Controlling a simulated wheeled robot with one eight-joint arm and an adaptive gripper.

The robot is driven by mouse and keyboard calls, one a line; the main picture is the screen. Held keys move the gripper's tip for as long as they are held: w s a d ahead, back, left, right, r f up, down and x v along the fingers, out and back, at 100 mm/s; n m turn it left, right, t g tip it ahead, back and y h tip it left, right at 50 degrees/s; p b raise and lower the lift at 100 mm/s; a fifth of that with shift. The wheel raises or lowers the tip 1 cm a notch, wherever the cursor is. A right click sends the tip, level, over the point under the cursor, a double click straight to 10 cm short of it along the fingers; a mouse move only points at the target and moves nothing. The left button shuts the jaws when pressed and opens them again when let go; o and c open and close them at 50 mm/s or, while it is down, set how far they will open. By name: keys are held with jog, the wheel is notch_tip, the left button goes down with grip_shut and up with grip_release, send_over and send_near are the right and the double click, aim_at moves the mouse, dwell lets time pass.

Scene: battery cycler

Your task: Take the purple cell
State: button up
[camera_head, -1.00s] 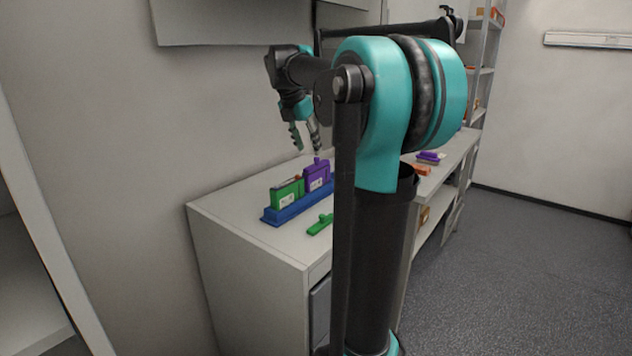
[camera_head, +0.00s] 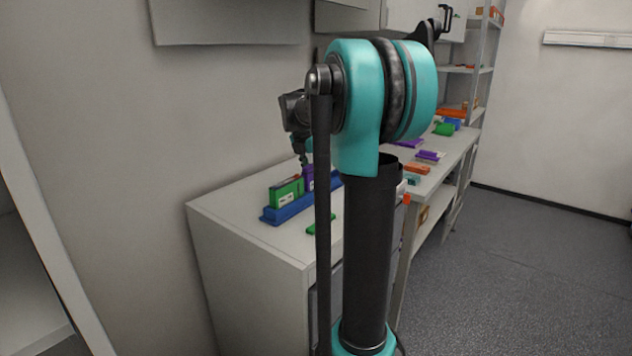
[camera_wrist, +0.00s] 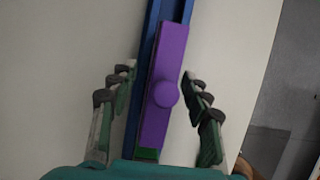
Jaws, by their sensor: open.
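The purple cell (camera_wrist: 165,65) stands in the blue rack (camera_wrist: 150,30); the wrist view looks down on its top with a round purple knob. My gripper (camera_wrist: 160,80) is open above it, one finger on either side, with a gap to the cell on both sides. In the head view the purple cell (camera_head: 309,180) is partly hidden behind my arm, and my gripper (camera_head: 304,158) is only partly visible above the rack. The green cell (camera_head: 287,192) stands beside it in the blue rack (camera_head: 285,213).
A small green piece (camera_head: 320,224) lies on the cabinet top (camera_head: 240,205) in front of the rack. Further along the bench are purple pieces (camera_head: 428,155), an orange piece (camera_head: 417,169) and a green object (camera_head: 443,129). A wall rises behind the rack.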

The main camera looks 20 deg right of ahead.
grip_shut()
dwell(0.3)
jog(key=shift+r, duration=0.1)
